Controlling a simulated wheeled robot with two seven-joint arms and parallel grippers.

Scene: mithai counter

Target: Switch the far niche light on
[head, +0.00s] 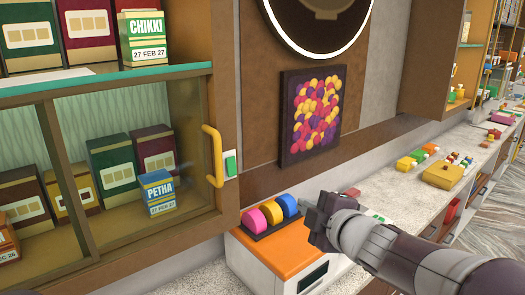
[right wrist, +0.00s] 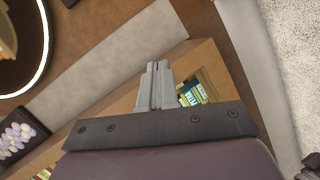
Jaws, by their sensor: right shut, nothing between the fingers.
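A small green switch (head: 230,164) on a pale plate sits on the wooden post of the left cabinet, right beside the yellow handle (head: 213,156). The left niche (head: 120,110) has a glass front with boxes inside. Another open niche (head: 466,60) stands farther off at the upper right; I see no switch on it. My right gripper (head: 314,214) is over the counter, just right of the orange box and apart from the green switch. In the right wrist view its fingers (right wrist: 157,82) are together and empty, in front of a wooden cabinet edge. My left gripper is out of view.
An orange box (head: 270,250) with coloured rolls stands below the switch. A picture of coloured balls (head: 310,115) and a round lit ring (head: 318,52) hang on the wall. Sweets and a golden box (head: 442,175) stand along the counter to the right.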

